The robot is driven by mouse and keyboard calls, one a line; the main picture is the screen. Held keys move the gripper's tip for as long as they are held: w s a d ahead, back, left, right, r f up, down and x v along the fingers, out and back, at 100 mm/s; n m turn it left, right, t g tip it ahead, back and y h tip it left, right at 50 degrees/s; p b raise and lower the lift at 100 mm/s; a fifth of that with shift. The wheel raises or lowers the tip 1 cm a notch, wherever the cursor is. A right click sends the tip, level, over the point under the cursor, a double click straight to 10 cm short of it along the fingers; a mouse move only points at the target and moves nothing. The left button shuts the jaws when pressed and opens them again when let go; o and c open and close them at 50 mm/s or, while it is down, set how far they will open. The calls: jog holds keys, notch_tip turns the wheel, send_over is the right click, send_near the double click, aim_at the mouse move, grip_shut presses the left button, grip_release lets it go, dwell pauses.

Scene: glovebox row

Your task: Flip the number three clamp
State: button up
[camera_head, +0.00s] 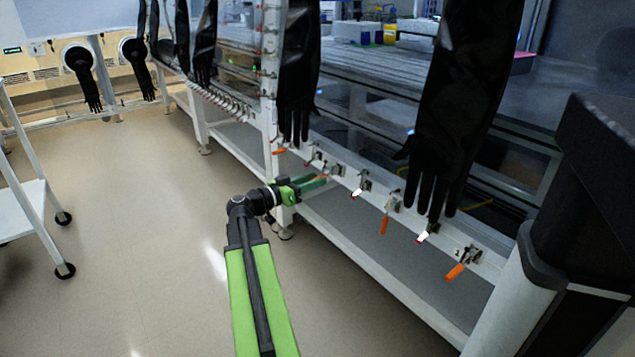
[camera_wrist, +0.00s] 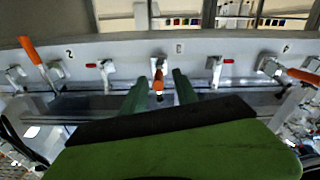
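The clamp with an orange handle (camera_wrist: 158,80) sits on the white rail in the middle of the wrist view. A small number plate (camera_wrist: 179,47) beside it looks like a 3 but is blurred. My gripper (camera_wrist: 159,92) is open, its two green fingers on either side of the orange handle with gaps showing. The handle points toward my gripper. Whether the fingers touch it cannot be told. In the head view my gripper (camera_head: 318,182) is at the rail, and its fingers partly hide this clamp.
Red-tipped clamps (camera_wrist: 104,70) (camera_wrist: 216,68) flank it. Orange-handled clamps stand further left (camera_wrist: 35,55) and right (camera_wrist: 303,76). Black gloves (camera_head: 298,90) (camera_head: 447,150) hang above the rail. A white cart (camera_head: 30,205) stands left; the floor between is clear.

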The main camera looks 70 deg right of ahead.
jog(key=shift+x, duration=1.1)
jog(key=shift+c, duration=0.4)
grip_shut()
jog(key=shift+w, duration=0.1)
